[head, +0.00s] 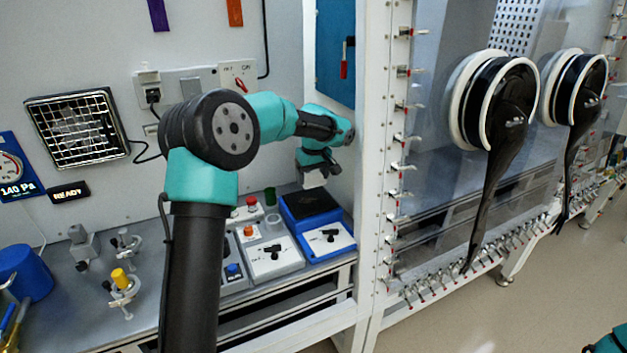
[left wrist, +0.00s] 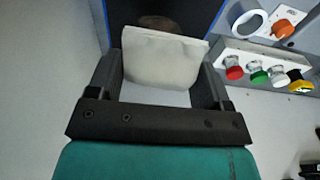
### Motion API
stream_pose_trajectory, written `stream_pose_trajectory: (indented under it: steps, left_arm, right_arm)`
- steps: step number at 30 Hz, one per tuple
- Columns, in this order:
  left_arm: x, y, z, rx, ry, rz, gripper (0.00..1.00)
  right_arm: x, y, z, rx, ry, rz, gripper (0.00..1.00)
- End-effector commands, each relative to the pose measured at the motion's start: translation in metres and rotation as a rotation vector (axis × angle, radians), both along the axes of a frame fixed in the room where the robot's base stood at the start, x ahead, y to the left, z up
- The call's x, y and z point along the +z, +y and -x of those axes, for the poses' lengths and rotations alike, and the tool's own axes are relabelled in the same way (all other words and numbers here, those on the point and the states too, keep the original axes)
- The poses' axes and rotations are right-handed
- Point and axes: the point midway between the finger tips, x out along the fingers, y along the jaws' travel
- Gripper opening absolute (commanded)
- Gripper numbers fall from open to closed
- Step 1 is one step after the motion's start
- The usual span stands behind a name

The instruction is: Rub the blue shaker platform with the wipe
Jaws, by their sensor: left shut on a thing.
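The blue shaker platform (head: 318,210) stands at the right end of the bench, beside the white frame post, with a dark top and a white front panel. My left gripper (head: 314,172) is above its back part, pointing down. It is shut on the pale folded wipe (left wrist: 163,60), which hangs between the two dark fingers. In the left wrist view the dark platform top with its blue edge (left wrist: 214,18) lies beyond the wipe. I cannot tell whether the wipe touches the platform. My right gripper is out of view.
The white post (head: 372,180) is close on the right. Glove ports (head: 495,100) lie beyond. Small clamps (head: 122,285) and a blue container (head: 27,272) stand at the left.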

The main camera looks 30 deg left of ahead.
Motion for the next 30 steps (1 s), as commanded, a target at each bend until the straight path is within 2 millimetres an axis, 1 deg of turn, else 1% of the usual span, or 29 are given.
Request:
stream_pose_trajectory:
  steps: [23, 26, 30]
  left_arm:
    - [-0.003, 0.0, -0.001, -0.001, 0.0, 0.0, 0.47]
    - [-0.006, -0.001, -0.001, -0.002, 0.002, 0.0, 0.47]
    - [-0.016, -0.003, -0.003, -0.004, 0.001, 0.001, 0.47]
  right_arm:
    - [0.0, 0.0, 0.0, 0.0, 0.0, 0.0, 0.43]
    - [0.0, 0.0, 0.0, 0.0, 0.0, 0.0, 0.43]
    - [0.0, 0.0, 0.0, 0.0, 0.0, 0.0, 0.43]
